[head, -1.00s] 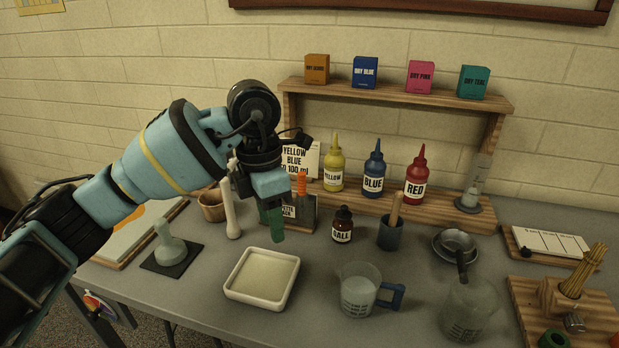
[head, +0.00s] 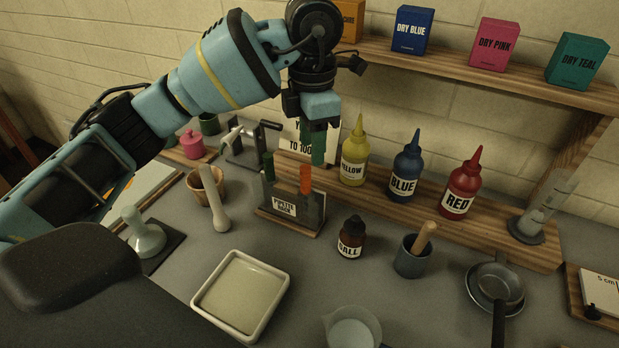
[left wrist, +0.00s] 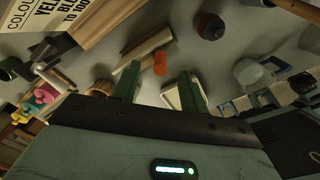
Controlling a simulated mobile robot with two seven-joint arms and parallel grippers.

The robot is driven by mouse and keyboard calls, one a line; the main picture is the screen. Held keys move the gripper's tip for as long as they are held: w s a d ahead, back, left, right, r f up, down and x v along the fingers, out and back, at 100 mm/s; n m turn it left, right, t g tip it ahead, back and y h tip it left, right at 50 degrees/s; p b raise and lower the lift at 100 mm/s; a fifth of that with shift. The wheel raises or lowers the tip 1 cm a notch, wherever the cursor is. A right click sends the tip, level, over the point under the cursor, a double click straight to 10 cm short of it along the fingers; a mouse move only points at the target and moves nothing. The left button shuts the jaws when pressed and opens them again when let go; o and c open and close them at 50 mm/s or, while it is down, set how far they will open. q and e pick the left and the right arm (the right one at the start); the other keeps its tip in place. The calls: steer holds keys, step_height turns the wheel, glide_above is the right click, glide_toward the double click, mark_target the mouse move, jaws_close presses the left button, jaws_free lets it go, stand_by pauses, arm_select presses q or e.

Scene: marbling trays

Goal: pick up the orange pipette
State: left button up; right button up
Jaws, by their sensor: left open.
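The orange pipette (head: 306,178) stands upright in the pipette rack (head: 291,214), with its orange top showing above the rack. In the left wrist view the orange top (left wrist: 160,63) lies beyond and between my fingers. My left gripper (head: 312,148) points down above the orange pipette, its green fingers close over the top but apart from it, as far as I can see. In the left wrist view its two fingers (left wrist: 158,88) are spread and nothing is between them. A dark green pipette (head: 268,167) stands at the rack's left end. My right gripper is not in view.
Yellow (head: 354,158), blue (head: 405,172) and red (head: 463,188) bottles stand on a wooden shelf behind. A white tray (head: 207,312) is in front.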

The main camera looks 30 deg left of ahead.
mark_target(305, 168)
arm_select(q)
steer(key=shift+f, duration=1.3)
steer(key=f, duration=0.2)
steer(key=s+f, duration=0.1)
steer(key=f, duration=0.1)
steer(key=shift+s+a+f, duration=0.1)
steer(key=shift+a, duration=0.3)
steer(key=shift+f, duration=0.4)
steer(key=c, duration=0.7)
